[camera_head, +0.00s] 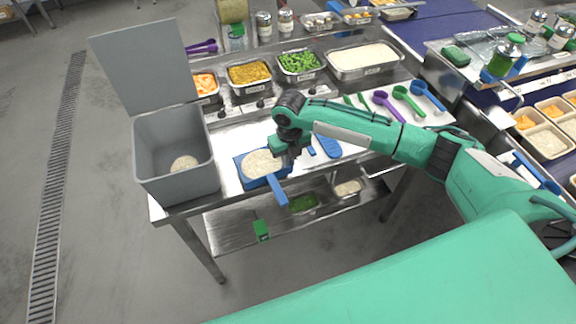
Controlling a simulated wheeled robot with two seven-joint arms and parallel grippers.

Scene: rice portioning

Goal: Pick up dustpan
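The blue dustpan (277,190) lies at the front edge of the steel table, left of centre. Pale rice (262,163) covers its pan, and its handle points down toward the table's front edge. My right gripper (291,158) reaches in from the right, at the right side of the pan and above the handle. Its fingers are small and dark, so I cannot tell whether they are open or touch the dustpan. A blue brush-like tool (328,147) lies right of the gripper, partly hidden by the arm. My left gripper is not in view.
A grey bin (174,132) with its lid raised stands left of the dustpan, with some rice inside. Food trays (299,64) line the back. Purple, green and blue scoops (428,96) lie to the right. A lower shelf (236,226) sits below the tabletop.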

